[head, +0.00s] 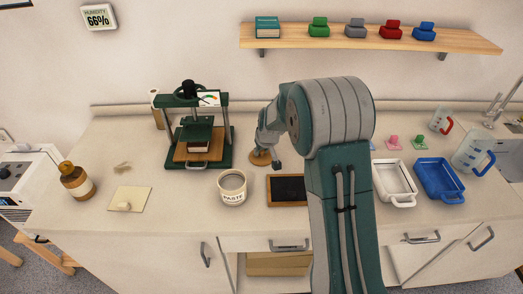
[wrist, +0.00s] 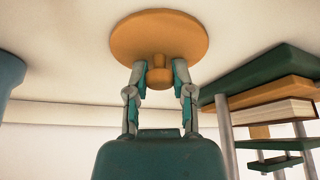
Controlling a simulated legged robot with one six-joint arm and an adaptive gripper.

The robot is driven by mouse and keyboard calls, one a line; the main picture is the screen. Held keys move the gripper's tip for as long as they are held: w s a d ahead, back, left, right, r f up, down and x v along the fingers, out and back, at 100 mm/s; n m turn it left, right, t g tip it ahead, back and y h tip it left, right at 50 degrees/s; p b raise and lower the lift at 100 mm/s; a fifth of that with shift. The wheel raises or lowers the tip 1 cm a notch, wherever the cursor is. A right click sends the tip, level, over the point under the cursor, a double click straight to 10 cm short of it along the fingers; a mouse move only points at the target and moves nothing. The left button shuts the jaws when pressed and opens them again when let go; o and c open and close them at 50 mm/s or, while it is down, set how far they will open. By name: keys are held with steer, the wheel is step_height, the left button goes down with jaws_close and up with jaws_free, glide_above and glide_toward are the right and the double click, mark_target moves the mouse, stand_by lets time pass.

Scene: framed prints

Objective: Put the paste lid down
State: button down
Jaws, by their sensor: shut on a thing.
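The paste lid (head: 260,158) is a round, flat, orange-brown disc with a knob. In the head view it is low over the counter, behind and right of the paste tub (head: 232,190), partly hidden by my gripper (head: 271,152). In the wrist view my gripper (wrist: 159,74) is shut on the knob of the lid (wrist: 159,35), one finger on each side. The lid is close to the counter surface; I cannot tell if it touches. The white paste tub stands upright and open, with grey paste inside.
A green press (head: 198,130) stands left of the lid, and shows at the right in the wrist view (wrist: 265,75). A dark wood-framed tray (head: 286,190) lies to the front right. A white tray (head: 395,180) and blue tray (head: 438,178) are farther right.

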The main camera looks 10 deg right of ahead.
steer(key=shift+c, duration=2.4)
jaws_free()
steer(key=a+v, duration=0.1)
steer(key=v, duration=1.2)
steer(key=s+r+m, duration=0.1)
steer(key=s+r, duration=0.9)
steer(key=s, duration=0.5)
steer(key=s+m+t, duration=0.1)
steer(key=s, duration=1.5)
steer(key=shift+r+h, duration=0.2)
steer(key=shift+h, duration=0.2)
